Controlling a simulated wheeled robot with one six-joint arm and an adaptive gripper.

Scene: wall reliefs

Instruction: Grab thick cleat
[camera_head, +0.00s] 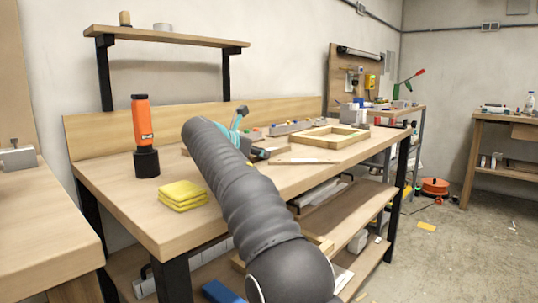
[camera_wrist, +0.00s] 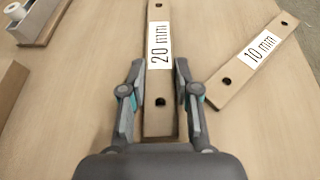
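The thick cleat, a wooden strip labelled "20 mm" (camera_wrist: 160,85), lies on the bench top in the wrist view, with a dark hole near each end. My gripper (camera_wrist: 160,68) is open, with one finger on each side of the cleat's near end. Small gaps show between the fingertips and the cleat; I cannot tell how high the fingers are above the bench. A thinner cleat labelled "10 mm" (camera_wrist: 253,60) lies angled to the right, apart from the gripper. In the head view my arm hides most of the gripper and the thick cleat.
The wooden workbench (camera_head: 120,195) holds an orange and black tool (camera_head: 144,135), yellow pads (camera_head: 182,195) and a wooden frame (camera_head: 328,137). A wooden block (camera_wrist: 10,88) is at the wrist view's left edge. A shelf (camera_head: 170,38) stands above the bench's back.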

